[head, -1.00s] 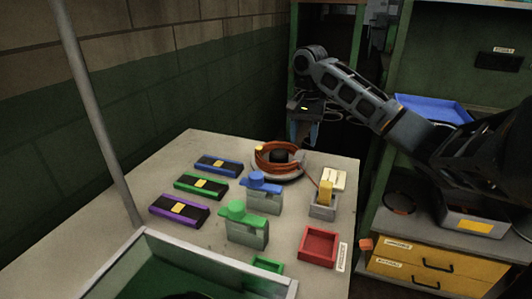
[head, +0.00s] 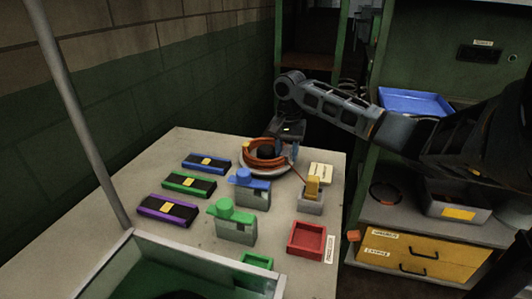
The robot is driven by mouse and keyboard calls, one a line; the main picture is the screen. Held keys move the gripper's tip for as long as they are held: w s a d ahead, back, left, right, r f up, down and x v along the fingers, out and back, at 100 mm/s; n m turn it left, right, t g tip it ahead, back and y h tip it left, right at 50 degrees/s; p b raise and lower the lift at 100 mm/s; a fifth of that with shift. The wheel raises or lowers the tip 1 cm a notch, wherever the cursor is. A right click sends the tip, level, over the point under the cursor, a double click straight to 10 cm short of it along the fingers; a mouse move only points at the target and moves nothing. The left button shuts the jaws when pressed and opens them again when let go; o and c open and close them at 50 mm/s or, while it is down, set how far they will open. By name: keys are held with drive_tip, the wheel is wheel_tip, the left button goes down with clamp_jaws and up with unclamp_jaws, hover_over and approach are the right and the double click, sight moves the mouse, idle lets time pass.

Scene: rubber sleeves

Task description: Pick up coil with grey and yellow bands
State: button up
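An orange coil (head: 262,160) sits around a dark hub on a round pale base at the back of the table. A small yellow mark shows on its left side; I cannot make out a grey band. My gripper (head: 291,158) points down at the coil's right back edge, and its fingertips overlap the coil in this view. I cannot tell whether they touch it or how far apart they are. A dark reddish ring (head: 386,194) lies on the right-hand shelf, its bands too small to tell. Part of another dark coil (head: 185,295) shows in the green-lined bin, cut off by the lower edge.
On the table (head: 140,215) stand a blue-topped block (head: 250,188), a green-topped block (head: 236,225), a yellow-topped block (head: 311,194) and a red tray (head: 307,240). Blue, green and purple-edged cases (head: 168,209) lie left. A blue tray (head: 415,102) is on the right-hand unit.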

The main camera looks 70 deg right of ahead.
clamp_jaws()
idle(1.2)
